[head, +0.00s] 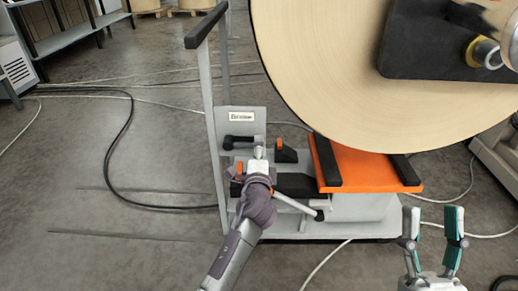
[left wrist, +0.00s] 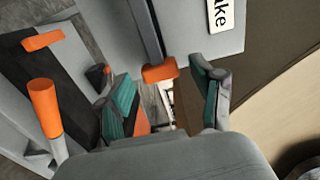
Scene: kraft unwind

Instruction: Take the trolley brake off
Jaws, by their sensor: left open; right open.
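The grey trolley (head: 215,130) stands in the middle of the head view. A label (head: 241,117) on its upright panel reads partly as "ake" in the left wrist view (left wrist: 220,14). Below the label is a dark lever (head: 238,142). In the left wrist view, a dark bar beside the label ends in an orange tip (left wrist: 160,73). My left gripper (head: 258,154) is at the panel. Its open teal fingers (left wrist: 166,103) lie on either side of the orange tip's line; contact is unclear. My right gripper (head: 433,225) is open and empty at lower right.
A large kraft roll (head: 320,60) hangs over the trolley's orange platform (head: 360,170). Other orange-tipped parts (left wrist: 43,105) are near my left gripper. Cables (head: 125,125) lie on the floor at left. Shelving (head: 65,35) stands at the back left.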

